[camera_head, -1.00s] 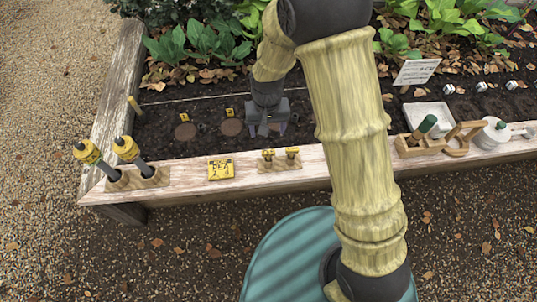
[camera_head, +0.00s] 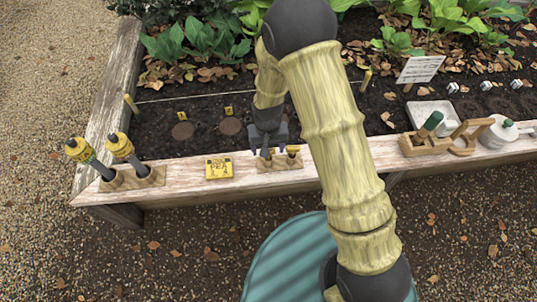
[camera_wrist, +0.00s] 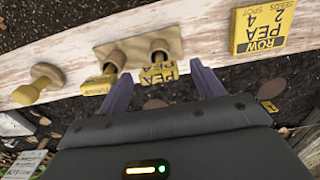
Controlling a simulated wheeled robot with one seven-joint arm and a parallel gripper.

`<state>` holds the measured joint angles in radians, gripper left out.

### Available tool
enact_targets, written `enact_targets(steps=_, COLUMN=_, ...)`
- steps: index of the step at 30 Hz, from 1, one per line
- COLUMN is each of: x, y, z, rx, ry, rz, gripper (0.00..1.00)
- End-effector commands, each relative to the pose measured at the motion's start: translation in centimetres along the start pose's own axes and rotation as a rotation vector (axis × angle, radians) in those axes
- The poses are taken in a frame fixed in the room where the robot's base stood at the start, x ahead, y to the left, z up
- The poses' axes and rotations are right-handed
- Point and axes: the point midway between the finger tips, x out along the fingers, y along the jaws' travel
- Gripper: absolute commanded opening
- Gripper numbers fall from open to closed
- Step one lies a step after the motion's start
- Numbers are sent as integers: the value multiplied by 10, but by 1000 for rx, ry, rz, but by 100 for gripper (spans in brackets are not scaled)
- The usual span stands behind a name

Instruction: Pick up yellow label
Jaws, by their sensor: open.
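Two small yellow labels stand in a wooden holder (camera_head: 284,163) on the bed's front plank. The left one (camera_head: 267,154) is partly hidden by my gripper (camera_head: 268,147) in the head view. In the wrist view this label (camera_wrist: 158,73) reads "PEA" and lies between the fingertips of my gripper (camera_wrist: 161,72), with a visible gap to either side. The other label (camera_head: 293,150) is to its right in the head view; in the wrist view it (camera_wrist: 99,85) is left of the fingers, seen nearly edge-on. My gripper is open and empty. Whether a finger touches the holder cannot be told.
A yellow card (camera_head: 218,168) reading "PEA" lies on the plank (camera_head: 330,152), left of the holder. Two yellow-collared tools (camera_head: 121,145) stand in a rack farther left.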

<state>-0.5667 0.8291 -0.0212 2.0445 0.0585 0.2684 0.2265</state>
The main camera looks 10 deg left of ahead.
Motion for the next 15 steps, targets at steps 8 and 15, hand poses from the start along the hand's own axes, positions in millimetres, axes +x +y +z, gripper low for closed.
enact_targets(steps=8, x=1, y=0, z=0, rx=0, ry=0, rz=0, gripper=67)
enact_targets(steps=15, x=32, y=1, z=2, rx=0, ry=-2, rz=0, gripper=67)
